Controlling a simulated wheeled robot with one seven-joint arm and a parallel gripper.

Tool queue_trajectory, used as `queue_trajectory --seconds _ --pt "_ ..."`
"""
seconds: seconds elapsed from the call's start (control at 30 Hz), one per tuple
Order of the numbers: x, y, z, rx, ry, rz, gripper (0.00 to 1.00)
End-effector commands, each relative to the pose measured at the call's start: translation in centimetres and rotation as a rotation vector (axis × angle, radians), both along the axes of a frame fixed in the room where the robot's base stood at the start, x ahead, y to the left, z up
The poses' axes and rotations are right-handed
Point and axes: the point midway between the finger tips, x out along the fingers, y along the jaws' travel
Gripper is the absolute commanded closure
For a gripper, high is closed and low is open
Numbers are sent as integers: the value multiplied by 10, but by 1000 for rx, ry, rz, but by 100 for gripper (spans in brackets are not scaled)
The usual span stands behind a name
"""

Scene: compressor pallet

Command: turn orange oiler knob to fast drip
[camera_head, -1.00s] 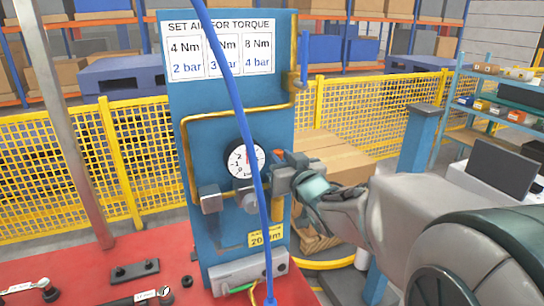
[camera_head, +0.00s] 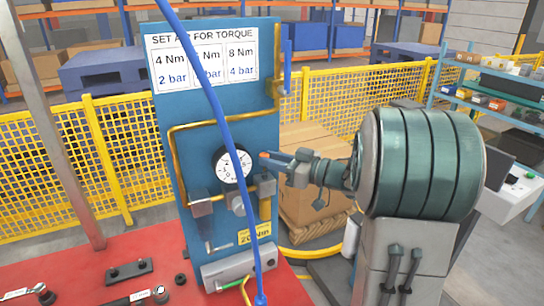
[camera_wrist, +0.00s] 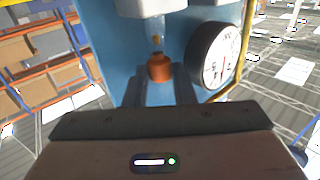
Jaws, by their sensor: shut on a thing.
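The orange oiler knob (camera_wrist: 159,67) shows in the wrist view, under a clear dome with a white body above it. My gripper (camera_wrist: 161,88) has one finger on each side of the knob and is shut on it. The fingers hide part of its lower sides. In the head view, my gripper (camera_head: 272,158) reaches in from the right, just right of the pressure gauge. A small orange patch shows at its fingertips. The oiler's block (camera_head: 266,186) and yellowish bowl (camera_head: 265,208) are below. I cannot read any drip marking.
The round gauge (camera_head: 233,165) is close beside the fingers. A blue hose (camera_head: 233,125) hangs across the blue panel (camera_head: 180,100). A brass pipe (camera_head: 215,121) runs above. A grey handle (camera_head: 209,235) hangs at the lower left. Boxes (camera_head: 312,205) stand behind.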

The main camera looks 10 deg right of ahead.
Motion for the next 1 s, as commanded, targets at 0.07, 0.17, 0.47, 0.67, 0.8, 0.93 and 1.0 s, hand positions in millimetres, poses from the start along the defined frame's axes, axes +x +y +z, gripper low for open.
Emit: queue_trajectory --seconds 0.07,0.17,0.47,0.67,0.8,0.93,1.0 --pt "2 -2 0 0 2 54 100" --pt "3 -3 0 0 2 116 100" --pt "5 -3 0 0 0 230 100" --pt "6 -3 0 0 -1 254 100" --pt "6 -3 0 -1 -2 256 100" --pt "6 -3 0 -1 -2 256 100" --pt "6 -3 0 -1 -2 256 100"
